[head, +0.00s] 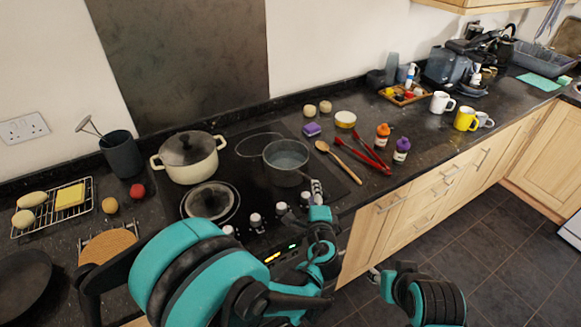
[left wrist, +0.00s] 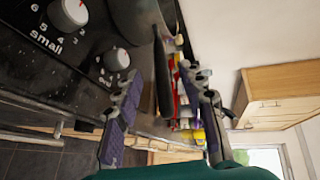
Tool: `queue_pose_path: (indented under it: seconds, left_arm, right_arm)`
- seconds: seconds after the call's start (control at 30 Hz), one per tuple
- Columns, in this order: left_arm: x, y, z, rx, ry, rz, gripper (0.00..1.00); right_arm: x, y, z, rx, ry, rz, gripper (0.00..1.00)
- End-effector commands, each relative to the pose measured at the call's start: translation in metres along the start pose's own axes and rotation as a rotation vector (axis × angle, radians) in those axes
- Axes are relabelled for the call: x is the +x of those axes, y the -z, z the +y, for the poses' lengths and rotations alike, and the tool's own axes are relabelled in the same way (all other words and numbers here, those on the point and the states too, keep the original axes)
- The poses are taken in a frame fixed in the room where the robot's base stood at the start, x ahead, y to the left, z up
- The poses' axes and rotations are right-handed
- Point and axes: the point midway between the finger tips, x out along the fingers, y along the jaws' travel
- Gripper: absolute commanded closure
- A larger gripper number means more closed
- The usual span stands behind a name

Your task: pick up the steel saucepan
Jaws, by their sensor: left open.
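The steel saucepan (head: 287,153) stands on the right part of the black hob, open at the top. In the left wrist view its grey side (left wrist: 135,18) shows at the top, and its dark handle (left wrist: 162,80) points down between my fingers. My left gripper (head: 317,188) is just in front of the saucepan and hides most of the handle in the head view. In the left wrist view the left gripper (left wrist: 164,88) is open, with one finger on each side of the handle and gaps on both sides.
A cream lidded pot (head: 189,158) and a round glass lid (head: 210,203) are left of the saucepan. A wooden spoon (head: 336,158) and red tongs (head: 362,155) lie close on its right. Hob knobs (head: 255,220) line the front edge.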

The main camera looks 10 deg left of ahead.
Motion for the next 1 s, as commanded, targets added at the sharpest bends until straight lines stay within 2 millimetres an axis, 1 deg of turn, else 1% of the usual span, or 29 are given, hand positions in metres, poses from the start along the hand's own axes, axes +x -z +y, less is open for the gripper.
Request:
queue_pose_path:
  seconds: [0.17, 0.3, 0.4, 0.5, 0.63, 0.67, 0.7, 0.77, 0.8, 1.0]
  left_arm:
    - [0.017, 0.000, 0.001, -0.002, -0.001, -0.001, 0.60]
    - [0.040, 0.002, 0.000, -0.003, -0.001, -0.002, 0.60]
    - [0.053, 0.002, 0.000, -0.002, -0.002, -0.002, 0.60]
    - [0.057, 0.002, -0.002, -0.003, -0.001, 0.000, 0.60]
    - [0.056, 0.002, -0.002, -0.003, -0.001, 0.000, 0.60]
    - [0.056, 0.002, -0.002, -0.003, -0.002, 0.000, 0.62]
    - [0.056, 0.002, -0.002, -0.003, -0.002, 0.000, 0.73]
    - [0.056, 0.002, -0.002, -0.003, -0.002, 0.000, 0.89]
    - [0.056, 0.002, -0.002, -0.003, -0.002, 0.000, 0.99]
    - [0.056, 0.002, -0.004, 0.003, 0.002, 0.000, 1.00]
  right_arm:
    - [0.005, -0.004, 0.000, 0.000, 0.000, 0.000, 0.60]
    - [0.012, -0.008, 0.000, 0.000, 0.000, 0.000, 0.60]
    - [0.014, -0.010, 0.000, 0.000, 0.000, 0.000, 0.60]
    - [0.014, -0.010, 0.000, 0.000, 0.000, 0.000, 0.60]
    - [0.013, -0.009, 0.000, 0.000, 0.000, 0.000, 0.60]
    - [0.013, -0.009, 0.000, 0.000, 0.000, 0.000, 0.60]
    - [0.013, -0.009, 0.000, 0.000, 0.000, 0.000, 0.60]
    - [0.013, -0.009, 0.000, 0.000, 0.000, 0.000, 0.60]
    - [0.013, -0.009, 0.000, 0.000, 0.000, 0.000, 0.60]
    - [0.013, -0.009, 0.000, 0.000, 0.000, 0.000, 0.60]
